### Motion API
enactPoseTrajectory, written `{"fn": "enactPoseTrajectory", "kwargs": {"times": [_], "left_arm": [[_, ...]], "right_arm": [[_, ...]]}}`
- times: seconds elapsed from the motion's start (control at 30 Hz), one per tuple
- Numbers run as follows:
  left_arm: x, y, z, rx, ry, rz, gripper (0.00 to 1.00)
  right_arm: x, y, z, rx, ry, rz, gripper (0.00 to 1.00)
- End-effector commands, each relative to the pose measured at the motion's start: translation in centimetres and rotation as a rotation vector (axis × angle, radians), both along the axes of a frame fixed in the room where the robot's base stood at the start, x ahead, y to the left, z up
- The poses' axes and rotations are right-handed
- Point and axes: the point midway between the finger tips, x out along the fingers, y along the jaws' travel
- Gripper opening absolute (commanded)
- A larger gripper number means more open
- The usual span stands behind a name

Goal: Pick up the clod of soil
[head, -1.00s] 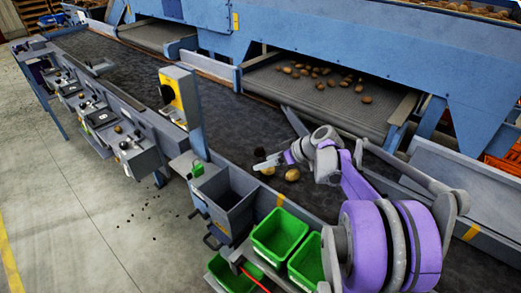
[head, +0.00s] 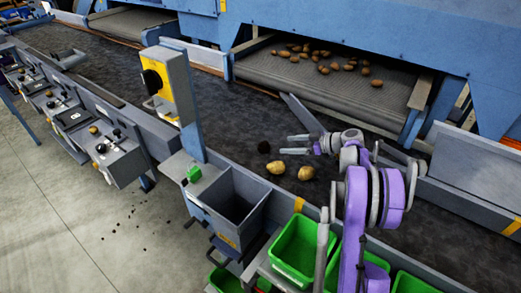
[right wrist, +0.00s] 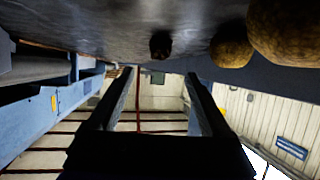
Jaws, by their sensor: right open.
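The clod of soil (head: 264,147) is a small dark lump on the dark belt. In the right wrist view the clod (right wrist: 160,44) shows ahead, between the lines of the two fingers. My right gripper (head: 285,145) is open and empty, just to the right of the clod in the head view, fingers pointing left towards it. A gap separates the fingertips from the clod. My right gripper's fingers (right wrist: 160,78) also show in the right wrist view. My left gripper is in neither view.
Two potatoes (head: 276,167) (head: 306,173) lie beside the clod, nearer the bin side. A grey bin (head: 236,197) and green crates (head: 298,247) stand along the near edge. A yellow box on a post (head: 166,82) rises to the left. Several potatoes (head: 322,56) lie on the far conveyor.

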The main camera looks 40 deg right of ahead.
Motion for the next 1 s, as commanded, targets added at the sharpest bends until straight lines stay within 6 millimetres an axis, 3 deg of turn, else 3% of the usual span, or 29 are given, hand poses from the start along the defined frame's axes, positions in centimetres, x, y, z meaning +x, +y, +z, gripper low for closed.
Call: {"fn": "enactPoseTrajectory", "kwargs": {"times": [0.2, 0.47, 0.7, 1.0], "left_arm": [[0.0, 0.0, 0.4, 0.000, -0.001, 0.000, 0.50], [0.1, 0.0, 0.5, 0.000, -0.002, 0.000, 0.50], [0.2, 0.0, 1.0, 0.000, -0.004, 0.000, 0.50], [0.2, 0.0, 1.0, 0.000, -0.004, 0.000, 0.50]], "right_arm": [[2.9, 1.5, -1.1, 0.000, 0.000, 0.002, 0.82], [4.8, 2.4, -1.9, 0.000, 0.000, 0.001, 0.82], [7.8, 3.9, -3.0, 0.001, 0.000, 0.002, 0.82], [8.5, 4.2, -3.3, 0.000, 0.000, 0.000, 0.82]]}}
